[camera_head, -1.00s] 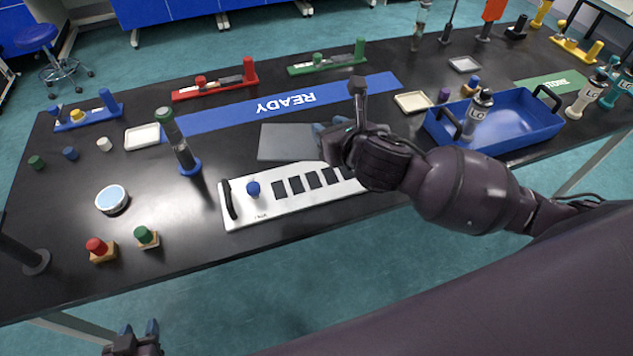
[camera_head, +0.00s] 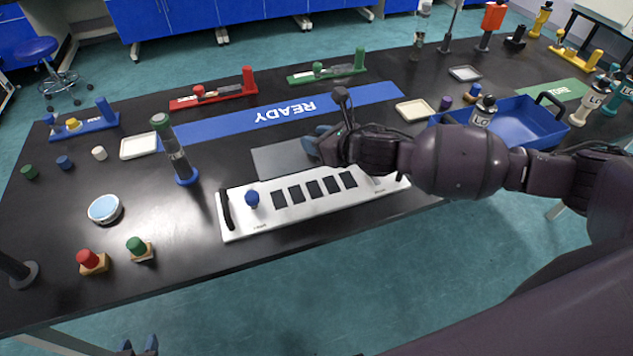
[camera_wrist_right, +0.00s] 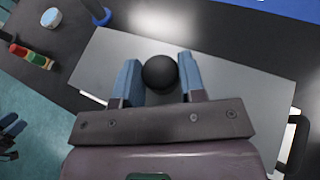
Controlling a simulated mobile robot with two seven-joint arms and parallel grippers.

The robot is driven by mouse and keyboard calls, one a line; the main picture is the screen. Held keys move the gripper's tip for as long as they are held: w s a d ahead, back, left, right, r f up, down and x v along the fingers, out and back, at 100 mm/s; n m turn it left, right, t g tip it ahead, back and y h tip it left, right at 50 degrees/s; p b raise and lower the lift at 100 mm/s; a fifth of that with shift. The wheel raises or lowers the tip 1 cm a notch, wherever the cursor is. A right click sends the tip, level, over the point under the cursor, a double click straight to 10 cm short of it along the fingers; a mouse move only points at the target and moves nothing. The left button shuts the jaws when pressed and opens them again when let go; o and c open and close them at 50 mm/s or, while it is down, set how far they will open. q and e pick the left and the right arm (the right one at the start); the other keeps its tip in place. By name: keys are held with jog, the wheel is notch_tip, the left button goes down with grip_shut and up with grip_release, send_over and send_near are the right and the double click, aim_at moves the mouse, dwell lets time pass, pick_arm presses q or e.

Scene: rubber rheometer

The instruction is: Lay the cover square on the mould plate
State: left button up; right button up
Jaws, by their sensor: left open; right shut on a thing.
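The cover (camera_head: 280,160) is a flat grey plate with a round black knob (camera_wrist_right: 159,72). My right gripper (camera_wrist_right: 159,80) is shut on that knob; in the head view, the gripper (camera_head: 318,142) hides the cover's right part. The mould plate (camera_head: 300,214) is a long white plate with a row of dark squares, a blue knob and a black handle at its left end. In the head view the cover appears along the mould plate's back edge, leaving the squares in sight. I cannot tell its height. My left gripper (camera_head: 138,346) is open and empty at the bottom edge.
A dark vial on a blue stand (camera_head: 174,150) is left of the cover. The blue READY strip (camera_head: 285,114) lies behind. Red (camera_head: 93,262) and green (camera_head: 140,249) buttons stand front left. A blue tray (camera_head: 520,120) with a bottle is at the right, behind my right arm.

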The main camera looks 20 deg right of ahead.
notch_tip(320, 180, down, 8)
jog(key=shift+f+b, duration=0.2)
jog(key=shift+b, duration=0.4)
jog(key=shift+f+b, duration=0.5)
jog(key=shift+f, duration=2.1)
pick_arm(q)
jog(key=f, duration=0.1)
jog(key=s+f, duration=0.1)
jog(key=f, duration=0.1)
jog(key=shift+f, duration=0.15)
pick_arm(e)
jog(key=o, duration=1)
pick_arm(q)
jog(key=shift+w, duration=0.2)
pick_arm(e)
jog(key=shift+o, duration=0.2)
